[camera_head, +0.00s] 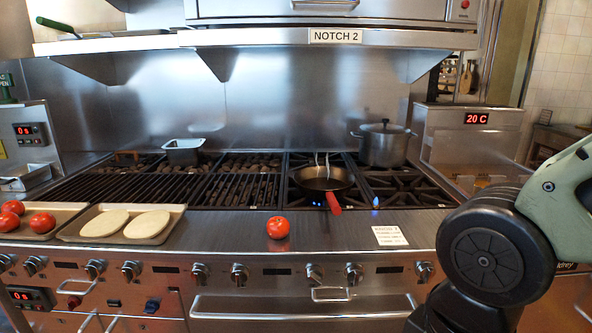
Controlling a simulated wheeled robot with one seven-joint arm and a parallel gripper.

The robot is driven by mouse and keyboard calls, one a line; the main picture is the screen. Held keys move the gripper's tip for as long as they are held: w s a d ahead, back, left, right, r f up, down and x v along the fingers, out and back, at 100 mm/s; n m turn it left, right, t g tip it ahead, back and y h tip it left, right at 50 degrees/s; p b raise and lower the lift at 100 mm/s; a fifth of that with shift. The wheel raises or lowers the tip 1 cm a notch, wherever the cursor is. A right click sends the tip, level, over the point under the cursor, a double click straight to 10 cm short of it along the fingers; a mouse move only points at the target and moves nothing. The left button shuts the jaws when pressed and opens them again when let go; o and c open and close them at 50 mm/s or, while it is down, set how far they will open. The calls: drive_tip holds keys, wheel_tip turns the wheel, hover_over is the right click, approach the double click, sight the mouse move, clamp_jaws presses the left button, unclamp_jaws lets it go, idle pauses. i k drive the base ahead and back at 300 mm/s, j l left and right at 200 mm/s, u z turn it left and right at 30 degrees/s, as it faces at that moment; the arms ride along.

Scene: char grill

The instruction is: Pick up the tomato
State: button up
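A red tomato (278,228) sits alone on the steel front ledge of the grill, near the middle of the view. More red tomatoes (41,222) lie in a tray at the far left, partly cut off by the picture edge. My arm's green and black links fill the lower right, well to the right of the lone tomato. My gripper is not visible, so I cannot see whether it is open or holds anything.
A tray (66,234) with two pale flat breads is left of the lone tomato. A pan (322,178) with a red handle sits on a burner behind it, pointing toward the ledge. A lidded pot (384,146), a metal pan (183,153) and a paper card (390,236) are also there.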

sight(278, 227)
drive_tip(key=i+j+z, duration=0.2)
drive_tip(key=j, duration=0.6)
drive_tip(key=i+j+z, duration=0.2)
drive_tip(key=j, duration=0.6)
drive_tip(key=j+z, duration=0.2)
drive_tip(key=j, duration=0.6)
